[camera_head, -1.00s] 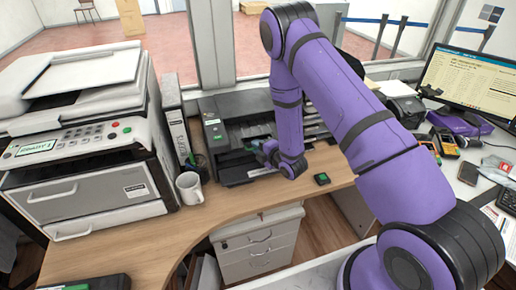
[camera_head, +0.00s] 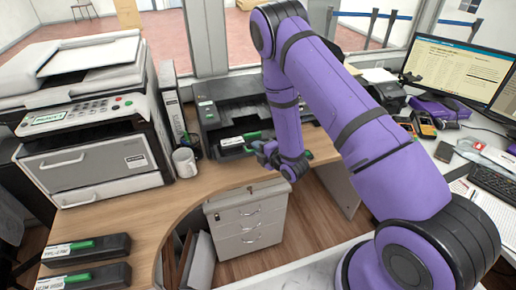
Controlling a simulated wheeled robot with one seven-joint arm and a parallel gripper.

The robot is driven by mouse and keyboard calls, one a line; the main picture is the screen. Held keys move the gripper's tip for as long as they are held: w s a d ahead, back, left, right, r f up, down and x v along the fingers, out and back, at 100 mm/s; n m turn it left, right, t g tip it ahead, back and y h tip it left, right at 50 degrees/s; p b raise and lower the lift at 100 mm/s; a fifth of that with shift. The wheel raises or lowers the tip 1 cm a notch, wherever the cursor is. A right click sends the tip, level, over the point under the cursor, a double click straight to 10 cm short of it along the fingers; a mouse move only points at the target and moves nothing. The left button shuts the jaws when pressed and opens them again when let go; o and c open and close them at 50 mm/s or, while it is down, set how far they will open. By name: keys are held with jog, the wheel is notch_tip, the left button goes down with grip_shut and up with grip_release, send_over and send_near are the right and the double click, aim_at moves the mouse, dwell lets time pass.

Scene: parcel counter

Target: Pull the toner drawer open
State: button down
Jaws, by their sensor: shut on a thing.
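The black printer (camera_head: 222,100) stands on the wooden counter, in the middle of the head view. A dark toner drawer (camera_head: 232,152) shows low at its front, with a white-labelled, green-striped cartridge (camera_head: 240,141) in it. My gripper (camera_head: 262,152) is at the drawer's right front, shut on the drawer. My wrist hides the fingertips' exact hold and part of the drawer's right side.
A white mug (camera_head: 185,162) stands just left of the printer. A large copier (camera_head: 92,140) fills the left. Two dark cartridges (camera_head: 88,248) lie at the front left.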

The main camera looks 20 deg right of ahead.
jog(key=shift+s+f, duration=0.2)
jog(key=shift+f, duration=0.2)
jog(key=c, duration=1.3)
grip_release()
jog(key=shift+o, duration=0.2)
jog(key=shift+w, duration=0.1)
jog(key=shift+w+r, duration=0.1)
jog(key=shift+r, duration=0.05)
jog(key=v, duration=1.1)
